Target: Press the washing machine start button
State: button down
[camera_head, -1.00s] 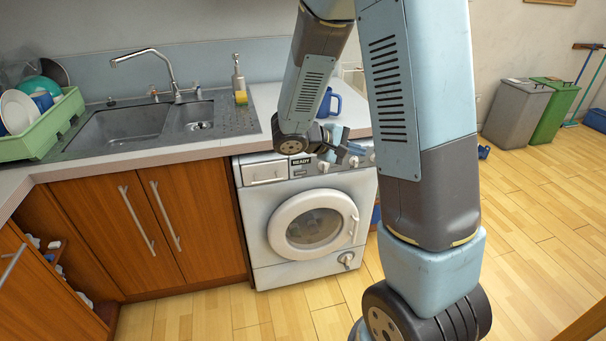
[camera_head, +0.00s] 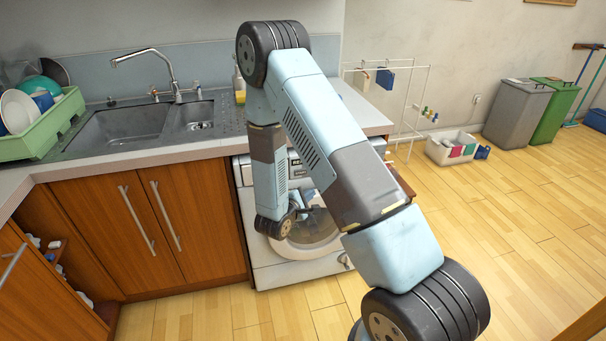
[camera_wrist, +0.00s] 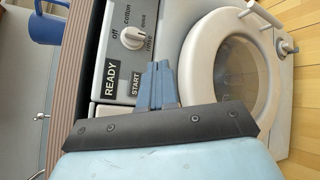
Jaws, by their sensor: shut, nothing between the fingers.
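The white washing machine (camera_head: 262,274) stands under the counter, partly hidden by my arm. In the wrist view it appears turned sideways. Its panel shows a black READY display (camera_wrist: 111,78), a START label (camera_wrist: 136,84) and a round dial (camera_wrist: 132,38) marked off and cotton. My gripper (camera_wrist: 160,66) is shut and empty, its fingers beside the START label in the picture, towards the round door (camera_wrist: 232,75). I cannot tell how far they are from the panel, and no separate button shows clearly. In the head view my gripper (camera_head: 312,208) is in front of the door.
A blue mug (camera_wrist: 47,22) stands on the counter above the machine. The sink (camera_head: 122,128) and green dish rack (camera_head: 62,125) are at left. A white drying rack (camera_head: 408,95) and white basket (camera_head: 452,148) stand to the right. Open wooden floor lies right of my arm.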

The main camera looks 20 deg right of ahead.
jog(key=shift+f, duration=0.15)
send_near(305, 172)
jog(key=shift+w+d+f, duration=0.35)
jog(key=shift+w+d, duration=0.05)
jog(key=shift+d, duration=0.35)
jog(key=shift+w+d+f, duration=0.35)
jog(key=shift+w+d, duration=0.05)
jog(key=shift+d, duration=0.35)
jog(key=shift+w+d+f, duration=0.4)
jog(key=shift+w+d, duration=0.05)
jog(key=shift+d, duration=0.3)
jog(key=shift+w, duration=0.15)
dwell(0.7)
jog(key=shift+w+r, duration=0.1)
jog(key=shift+w, duration=0.15)
jog(key=shift+w, duration=0.3)
dwell(0.7)
jog(key=shift+w+r, duration=0.3)
jog(key=shift+w, duration=0.1)
dwell(0.6)
jog(key=shift+s, duration=0.2)
jog(key=shift+s+f, duration=0.15)
jog(key=shift+s, duration=0.45)
